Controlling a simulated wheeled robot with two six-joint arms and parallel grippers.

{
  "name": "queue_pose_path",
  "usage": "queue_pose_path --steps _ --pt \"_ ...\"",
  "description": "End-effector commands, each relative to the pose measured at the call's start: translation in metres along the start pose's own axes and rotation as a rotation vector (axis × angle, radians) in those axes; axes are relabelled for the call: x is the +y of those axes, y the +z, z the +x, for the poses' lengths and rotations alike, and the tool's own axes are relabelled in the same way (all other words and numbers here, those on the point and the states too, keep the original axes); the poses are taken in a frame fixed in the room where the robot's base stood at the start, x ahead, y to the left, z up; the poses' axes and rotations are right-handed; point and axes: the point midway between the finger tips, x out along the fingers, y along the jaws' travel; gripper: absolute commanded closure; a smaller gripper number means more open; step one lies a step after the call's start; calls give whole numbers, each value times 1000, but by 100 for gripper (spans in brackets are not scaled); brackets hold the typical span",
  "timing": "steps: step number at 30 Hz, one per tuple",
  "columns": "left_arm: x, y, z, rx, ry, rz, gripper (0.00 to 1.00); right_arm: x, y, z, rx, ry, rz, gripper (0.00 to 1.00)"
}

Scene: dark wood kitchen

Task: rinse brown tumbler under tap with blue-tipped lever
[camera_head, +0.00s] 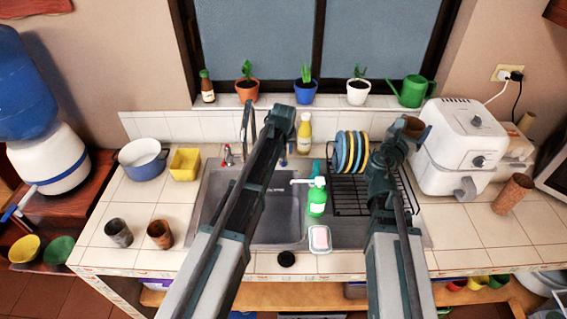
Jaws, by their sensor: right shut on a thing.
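My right gripper (407,138) is raised over the right side of the dish rack and is shut on a brown tumbler (413,125), whose upper part shows beside the air fryer. My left gripper (283,116) is raised over the back of the sink, by the tap; whether it is open or shut does not show. The tap spout (246,122) stands behind the sink, partly hidden by my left arm. A lever with a blue tip (283,158) shows just right of my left arm. The sink basin (285,212) is partly covered by that arm.
A green soap bottle (316,199) and a soap dish (320,239) stand by the basin. The dish rack (345,200) holds several plates. A white air fryer (462,145) is close right of my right gripper. Another brown tumbler (160,234) and a grey one (119,233) stand left.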

Motion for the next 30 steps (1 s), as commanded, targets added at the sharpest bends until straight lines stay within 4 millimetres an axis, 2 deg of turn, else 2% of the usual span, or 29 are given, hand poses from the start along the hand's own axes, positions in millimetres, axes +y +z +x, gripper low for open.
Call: queue_pose_path --steps 1,12,16,24,26,30 --pt "0 2 16 0 0 0 52 0 -15 0 0 0 0 72" --pt "0 1 67 0 0 0 52 0 -62 0 0 0 0 72" --pt "0 0 72 0 0 0 52 0 -67 0 0 0 0 72" --pt "0 0 71 0 0 0 52 0 -66 0 0 0 0 72" --pt "0 0 71 0 0 0 62 0 -66 0 0 0 0 72" --pt "0 0 71 0 0 0 87 0 -66 0 0 0 0 72"
